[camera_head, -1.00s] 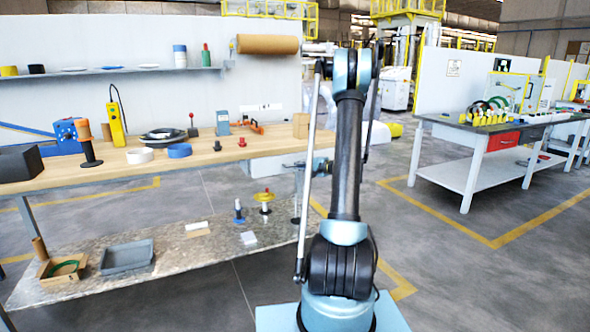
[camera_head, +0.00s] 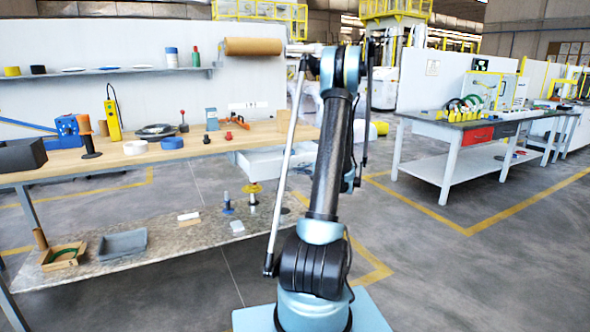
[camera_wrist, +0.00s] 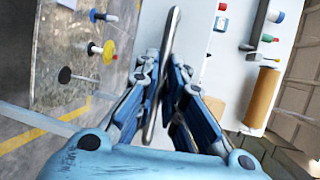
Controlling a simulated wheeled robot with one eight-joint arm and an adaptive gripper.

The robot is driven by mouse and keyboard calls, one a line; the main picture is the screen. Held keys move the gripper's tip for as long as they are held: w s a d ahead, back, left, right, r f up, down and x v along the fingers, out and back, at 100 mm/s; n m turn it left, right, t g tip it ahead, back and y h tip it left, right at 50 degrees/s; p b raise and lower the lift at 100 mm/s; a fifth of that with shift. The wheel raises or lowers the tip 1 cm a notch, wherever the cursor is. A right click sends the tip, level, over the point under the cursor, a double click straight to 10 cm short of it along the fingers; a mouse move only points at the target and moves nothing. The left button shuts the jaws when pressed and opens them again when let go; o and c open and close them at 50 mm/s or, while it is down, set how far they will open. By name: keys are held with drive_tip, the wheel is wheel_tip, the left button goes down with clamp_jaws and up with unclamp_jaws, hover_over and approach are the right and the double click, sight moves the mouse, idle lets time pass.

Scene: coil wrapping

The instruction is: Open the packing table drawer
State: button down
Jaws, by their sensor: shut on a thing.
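The packing table (camera_head: 60,165) stands at the left with a wooden top. Its white drawer (camera_head: 275,161) shows under the right end of the top, sticking out past the table edge, its top side open. In the wrist view, a long grey metal handle (camera_wrist: 172,28) runs between the two blue fingers of my gripper (camera_wrist: 164,72). My gripper is shut on this handle. In the head view, my arm hides the gripper and the handle.
Tools, tape rolls and a tester (camera_head: 113,120) stand on the table top. A lower shelf (camera_head: 180,240) holds bins and spools. The floor between the tables is clear.

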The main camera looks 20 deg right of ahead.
drive_tip(key=shift+s+d+f, duration=0.1)
drive_tip(key=shift+s+d, duration=0.05)
drive_tip(key=shift+s, duration=1.05)
drive_tip(key=c, duration=1.7)
unclamp_jaws()
drive_tip(key=shift+w, duration=0.1)
drive_tip(key=shift+d, duration=0.15)
drive_tip(key=v, duration=1.1)
drive_tip(key=shift+s+d, duration=0.25)
drive_tip(key=shift+s, duration=0.05)
drive_tip(key=shift+w+a, duration=0.1)
drive_tip(key=x, duration=1.1)
drive_tip(key=shift+w+a, duration=0.25)
drive_tip(key=shift+w, duration=0.1)
